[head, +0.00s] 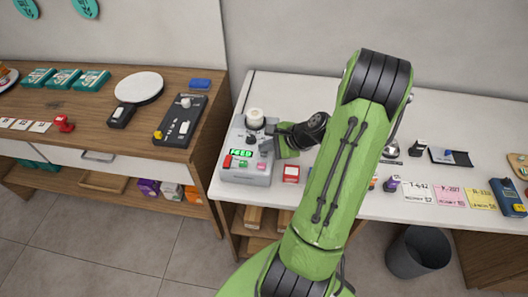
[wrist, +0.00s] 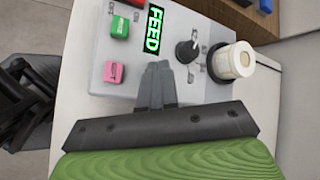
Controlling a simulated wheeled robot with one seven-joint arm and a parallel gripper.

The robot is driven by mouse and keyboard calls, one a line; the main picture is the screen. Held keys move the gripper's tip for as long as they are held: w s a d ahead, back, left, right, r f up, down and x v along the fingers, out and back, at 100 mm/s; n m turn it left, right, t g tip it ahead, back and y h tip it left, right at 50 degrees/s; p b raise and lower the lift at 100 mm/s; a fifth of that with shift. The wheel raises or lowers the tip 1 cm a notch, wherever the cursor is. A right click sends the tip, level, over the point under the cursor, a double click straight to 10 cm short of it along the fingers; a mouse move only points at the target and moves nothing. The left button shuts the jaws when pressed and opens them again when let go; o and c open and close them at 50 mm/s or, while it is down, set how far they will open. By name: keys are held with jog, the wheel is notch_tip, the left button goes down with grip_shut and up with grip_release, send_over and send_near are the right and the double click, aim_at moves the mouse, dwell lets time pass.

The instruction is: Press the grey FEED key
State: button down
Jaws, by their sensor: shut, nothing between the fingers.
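A grey machine (head: 236,174) stands at the left end of the white counter, and it fills much of the wrist view (wrist: 172,22). Its lit green display (wrist: 154,31) reads FEED. A green key (wrist: 118,27) and a pink key (wrist: 114,72) sit on its panel, with a red key (head: 228,161) at the panel's left. My gripper (wrist: 157,66) is shut and empty, with its fingertips at the panel just below the display. I cannot make out the grey FEED key; the fingers may hide it. I cannot tell whether the tips touch the panel.
A black knob (wrist: 188,51) and a white roll (wrist: 235,60) stand up from the machine beside the fingers. A red-and-white block (head: 290,173) is on the counter just right of the machine. A wooden counter (head: 60,112) with a black panel (head: 181,120) stands at the left.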

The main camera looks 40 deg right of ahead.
aim_at(266, 154)
jog(key=shift+f, duration=0.35)
jog(key=shift+r, duration=0.1)
dwell(0.4)
jog(key=shift+r+p, duration=0.65)
jog(key=shift+r, duration=0.15)
notch_tip(266, 154, up, 5)
jog(key=p, duration=0.5)
jog(key=shift+r, duration=0.15)
jog(key=shift+f, duration=0.2)
